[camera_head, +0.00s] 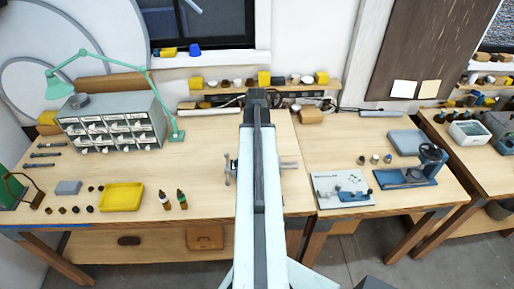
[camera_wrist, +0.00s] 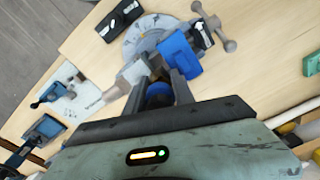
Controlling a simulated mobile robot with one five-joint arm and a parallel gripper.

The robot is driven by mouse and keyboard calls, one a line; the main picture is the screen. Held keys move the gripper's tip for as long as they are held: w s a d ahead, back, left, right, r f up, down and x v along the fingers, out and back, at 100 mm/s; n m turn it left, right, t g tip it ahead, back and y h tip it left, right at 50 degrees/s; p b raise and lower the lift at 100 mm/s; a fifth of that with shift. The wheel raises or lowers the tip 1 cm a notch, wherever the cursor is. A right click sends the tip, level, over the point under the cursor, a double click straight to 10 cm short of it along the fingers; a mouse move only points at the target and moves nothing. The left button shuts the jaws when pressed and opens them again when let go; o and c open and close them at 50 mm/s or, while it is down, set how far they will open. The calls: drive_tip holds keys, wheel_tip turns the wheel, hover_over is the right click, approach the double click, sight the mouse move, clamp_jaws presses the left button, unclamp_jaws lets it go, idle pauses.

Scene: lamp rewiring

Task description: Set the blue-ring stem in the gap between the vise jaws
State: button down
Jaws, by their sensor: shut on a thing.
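In the wrist view my gripper (camera_wrist: 160,88) is shut on the blue-ring stem (camera_wrist: 159,96). Only the blue part between the fingers shows clearly; the rest of the stem is hidden. The vise (camera_wrist: 179,53) is just beyond the fingertips, with a blue body, a round grey base and a bar handle with ball ends. The gap between its jaws is largely covered by my fingers, and I cannot tell whether the stem is inside it. In the head view my arm hides most of the vise, and its handle (camera_head: 228,166) shows to the left.
A white board (camera_head: 330,186) with small parts and a blue tool stand (camera_head: 415,178) are on the right bench. A yellow tray (camera_head: 121,197), two small bottles (camera_head: 182,199) and a drawer cabinet (camera_head: 112,125) stand on the left bench. A dark block (camera_wrist: 118,20) lies by the vise.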

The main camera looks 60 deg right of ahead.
drive_tip(key=shift+s+a+f, duration=0.25)
drive_tip(key=shift+a+f, duration=0.3)
drive_tip(key=shift+f, duration=0.05)
drive_tip(key=c, duration=1)
unclamp_jaws()
drive_tip(key=shift+w+d+r+p, duration=0.1)
drive_tip(key=shift+r+p, duration=0.5)
drive_tip(key=shift+p, duration=0.15)
wheel_tip(320, 180, up, 8)
drive_tip(key=p, duration=0.8)
drive_tip(key=shift+d+f, duration=0.1)
drive_tip(key=shift+f, duration=0.1)
drive_tip(key=shift+r, duration=0.15)
drive_tip(key=shift+w+d, duration=0.1)
